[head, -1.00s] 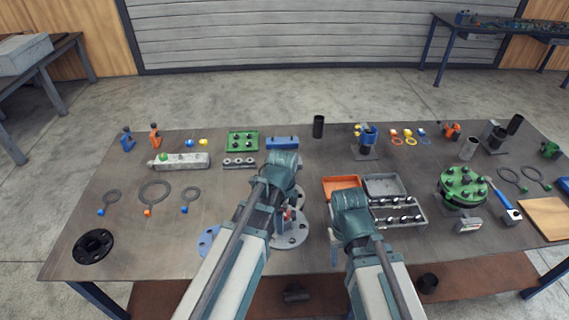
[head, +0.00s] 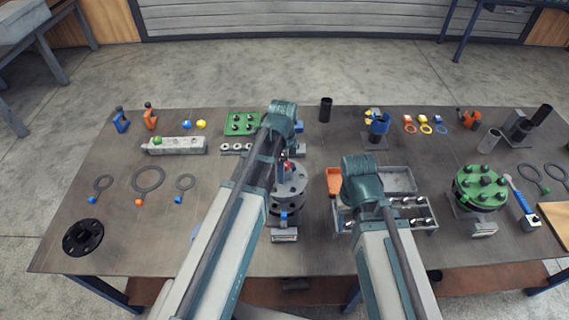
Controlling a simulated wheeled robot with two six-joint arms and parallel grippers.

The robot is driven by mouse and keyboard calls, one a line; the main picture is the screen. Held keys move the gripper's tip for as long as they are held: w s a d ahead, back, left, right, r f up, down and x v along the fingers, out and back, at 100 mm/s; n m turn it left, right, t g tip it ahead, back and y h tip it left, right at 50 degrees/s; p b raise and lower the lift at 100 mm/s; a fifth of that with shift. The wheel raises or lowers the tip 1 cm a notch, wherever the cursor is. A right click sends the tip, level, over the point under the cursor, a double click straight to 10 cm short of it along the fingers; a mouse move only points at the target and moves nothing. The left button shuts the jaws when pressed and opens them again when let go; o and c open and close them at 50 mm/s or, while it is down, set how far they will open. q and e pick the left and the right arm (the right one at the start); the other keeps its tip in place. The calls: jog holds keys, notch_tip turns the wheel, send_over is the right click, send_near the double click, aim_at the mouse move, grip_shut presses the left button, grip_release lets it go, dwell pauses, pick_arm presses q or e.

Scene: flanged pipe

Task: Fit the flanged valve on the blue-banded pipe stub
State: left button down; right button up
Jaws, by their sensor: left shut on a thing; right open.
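The flanged valve (head: 290,186), grey with a round flange and a red part on top, is in the left centre of the table. My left gripper (head: 285,152) is shut on its upper part, though its fingers are mostly hidden by my wrist. Directly below the valve is a dark round flange (head: 276,210) on a stand with a small blue patch, which looks like the blue-banded stub. I cannot tell whether the two flanges touch. My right gripper (head: 347,205) is open and points down at the left edge of the bolt tray; its fingertips are mostly hidden.
A grey tray (head: 430,218) with bolts and an orange bin (head: 334,180) stand right of the valve. A green studded flange (head: 481,187) stands further right. A black flange (head: 83,238) and ring gaskets (head: 148,179) lie left. The left front of the table is mostly clear.

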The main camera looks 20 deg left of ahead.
pick_arm(q)
jog(key=shift+f+b, duration=2.5)
jog(key=shift+f+b, duration=0.55)
jog(key=shift+f+b, duration=0.45)
grip_release()
